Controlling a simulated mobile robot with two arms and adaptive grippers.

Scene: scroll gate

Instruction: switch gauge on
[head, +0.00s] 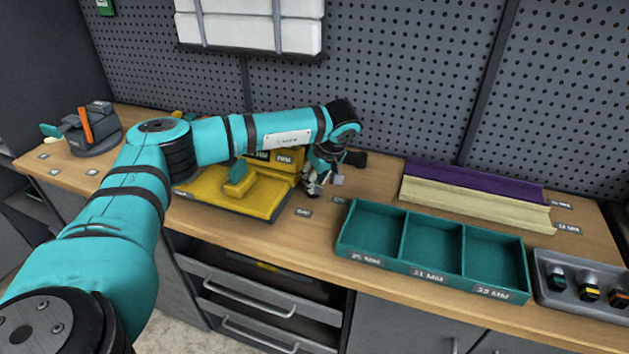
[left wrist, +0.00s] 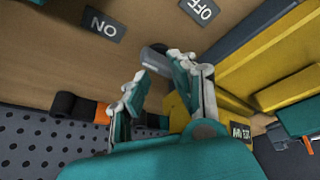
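The yellow gauge (head: 225,195) sits on the bench in the head view, with a raised yellow block at its back; its yellow body also fills the right of the left wrist view (left wrist: 275,65). In the left wrist view an ON label (left wrist: 103,22) and an OFF label (left wrist: 199,9) lie on the wood, upside down. A dark rounded piece (left wrist: 154,53), perhaps the switch lever, shows between them, just beyond the fingertips. My left gripper (head: 316,188) is beside the gauge's right end, low over the bench. Its fingers (left wrist: 158,78) are apart; contact with the dark piece cannot be told.
A teal tray with three compartments (head: 410,243) stands to the right. Purple (head: 470,180) and cream (head: 475,204) strips lie behind it, and a grey holder (head: 580,285) is at far right. A pegboard (head: 410,85) closes the back. A dark device (head: 92,130) stands at left.

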